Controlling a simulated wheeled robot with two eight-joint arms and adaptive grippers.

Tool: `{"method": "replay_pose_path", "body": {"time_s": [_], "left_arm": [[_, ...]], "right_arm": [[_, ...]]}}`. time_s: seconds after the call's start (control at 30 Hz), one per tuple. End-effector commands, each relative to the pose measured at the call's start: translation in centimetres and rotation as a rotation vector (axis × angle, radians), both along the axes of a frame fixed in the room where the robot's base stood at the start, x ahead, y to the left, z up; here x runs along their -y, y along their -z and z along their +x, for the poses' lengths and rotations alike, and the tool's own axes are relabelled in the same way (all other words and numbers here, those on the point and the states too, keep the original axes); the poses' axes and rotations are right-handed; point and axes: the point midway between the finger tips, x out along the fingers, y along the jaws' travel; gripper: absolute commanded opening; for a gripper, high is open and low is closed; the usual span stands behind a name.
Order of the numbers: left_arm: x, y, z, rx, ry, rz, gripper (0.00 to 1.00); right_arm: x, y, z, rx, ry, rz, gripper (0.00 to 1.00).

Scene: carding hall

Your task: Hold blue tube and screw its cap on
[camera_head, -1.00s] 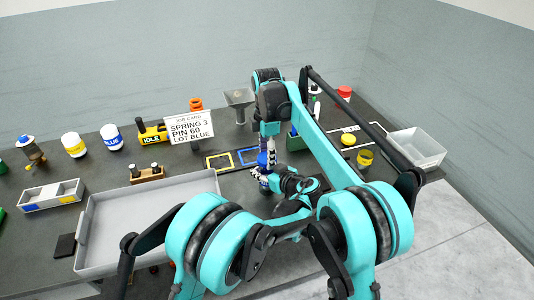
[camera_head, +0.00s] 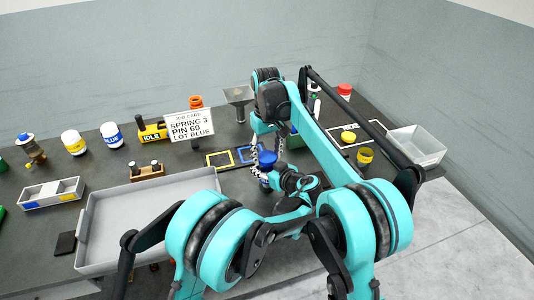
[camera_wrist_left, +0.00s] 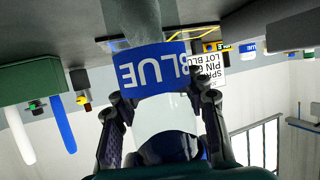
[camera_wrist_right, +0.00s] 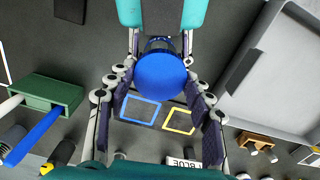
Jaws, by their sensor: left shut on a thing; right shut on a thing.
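The blue tube (camera_wrist_left: 150,68) has a band lettered BLUE in the left wrist view, with a clear part beside it. My left gripper (camera_wrist_left: 160,98) is shut on it, one finger on each side. The round blue cap (camera_wrist_right: 160,75) shows from above in the right wrist view. My right gripper (camera_wrist_right: 160,70) is over the tube, its finger pads on either side of the cap and shut on it. In the head view, the right gripper (camera_head: 266,154) is above the left gripper (camera_head: 274,180). The seam between cap and tube is hidden.
A large grey tray (camera_head: 90,228) lies at the left front. A job card (camera_head: 190,127) stands behind yellow and blue table outlines. A green box with pens (camera_wrist_right: 48,92) is close by.

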Motion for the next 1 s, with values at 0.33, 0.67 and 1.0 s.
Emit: {"method": "replay_pose_path", "body": {"time_s": [0.33, 0.67, 1.0], "left_arm": [[0.03, 0.05, -0.04, -0.001, 0.0, -0.001, 0.0], [0.03, 0.06, -0.05, -0.002, 0.0, -0.001, 0.0], [0.02, 0.07, -0.05, -0.002, 0.0, -0.001, 0.0]], "right_arm": [[-0.05, 0.03, 0.06, 0.002, 0.811, 0.0, 0.39], [-0.04, 0.04, 0.07, 0.002, 1.102, -0.001, 0.39], [-0.04, 0.04, 0.07, 0.002, 1.099, -0.001, 0.72]]}}
